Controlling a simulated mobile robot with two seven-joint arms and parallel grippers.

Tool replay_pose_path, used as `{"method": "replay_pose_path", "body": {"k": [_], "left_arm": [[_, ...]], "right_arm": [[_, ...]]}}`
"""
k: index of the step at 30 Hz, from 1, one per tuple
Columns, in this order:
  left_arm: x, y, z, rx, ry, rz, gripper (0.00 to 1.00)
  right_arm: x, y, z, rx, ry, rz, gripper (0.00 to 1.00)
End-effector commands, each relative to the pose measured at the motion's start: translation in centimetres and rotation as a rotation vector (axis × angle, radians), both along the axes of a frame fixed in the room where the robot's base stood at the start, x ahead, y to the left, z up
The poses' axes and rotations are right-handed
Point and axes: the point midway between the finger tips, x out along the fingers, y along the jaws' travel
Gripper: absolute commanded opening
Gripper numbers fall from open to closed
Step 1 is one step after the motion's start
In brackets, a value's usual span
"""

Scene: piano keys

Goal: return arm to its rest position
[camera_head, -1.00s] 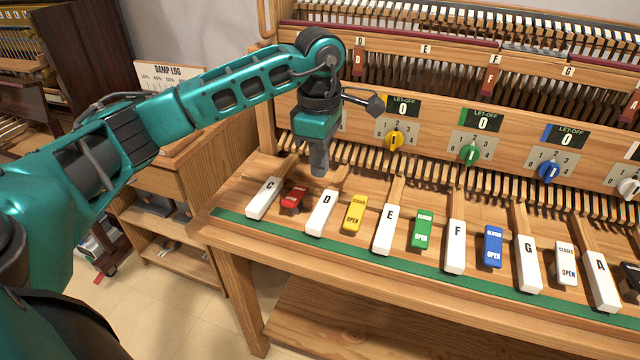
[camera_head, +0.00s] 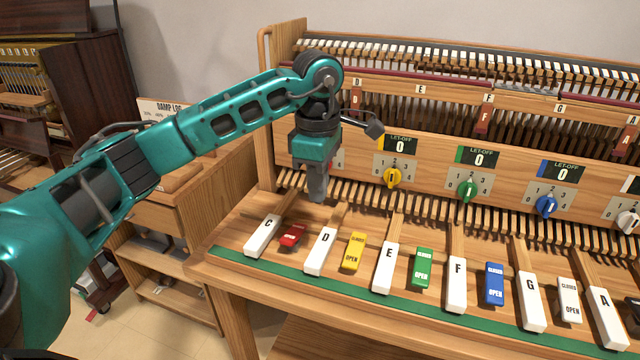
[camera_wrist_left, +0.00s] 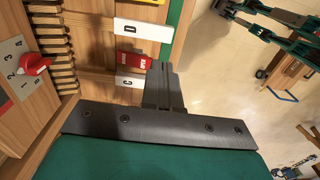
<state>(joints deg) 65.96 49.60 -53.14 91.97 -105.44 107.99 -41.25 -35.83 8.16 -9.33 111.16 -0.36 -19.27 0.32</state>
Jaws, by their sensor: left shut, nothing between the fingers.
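My left gripper (camera_head: 318,190) is shut and empty. In the head view it points down above the back of the keybed, just behind the white D key (camera_head: 321,252) and right of the C key (camera_head: 263,236). The red switch (camera_head: 292,235) sits between those two keys. In the left wrist view the shut fingers (camera_wrist_left: 165,85) appear beside the red switch (camera_wrist_left: 132,59), near the C key (camera_wrist_left: 130,82) and D key (camera_wrist_left: 143,28). The gripper looks apart from the keys. My right gripper is not in view.
Yellow (camera_head: 353,252), green (camera_head: 422,268) and blue (camera_head: 494,284) switches stand between the keys. A let-off panel with a yellow knob (camera_head: 393,177) rises behind. A wooden cabinet (camera_head: 170,250) stands left of the bench. Open floor shows at lower left.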

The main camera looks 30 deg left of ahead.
Motion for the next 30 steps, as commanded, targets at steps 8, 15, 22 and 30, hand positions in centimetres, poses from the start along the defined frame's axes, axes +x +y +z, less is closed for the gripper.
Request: {"method": "replay_pose_path", "body": {"k": [8, 15, 22, 30], "left_arm": [[0.0, -0.2, -0.1, -0.006, 0.002, -0.002, 0.0], [-1.5, -8.4, -4.4, -0.317, 0.053, -0.025, 0.0], [-6.2, -22.6, -5.6, -1.014, 0.261, 0.186, 0.0], [-6.4, -27.4, -2.3, -1.705, 0.655, 0.847, 0.0]], "right_arm": [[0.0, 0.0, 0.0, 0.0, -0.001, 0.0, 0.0], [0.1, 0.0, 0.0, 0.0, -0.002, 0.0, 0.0], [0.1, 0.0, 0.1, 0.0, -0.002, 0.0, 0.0], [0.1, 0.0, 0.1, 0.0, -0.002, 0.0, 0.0]]}}
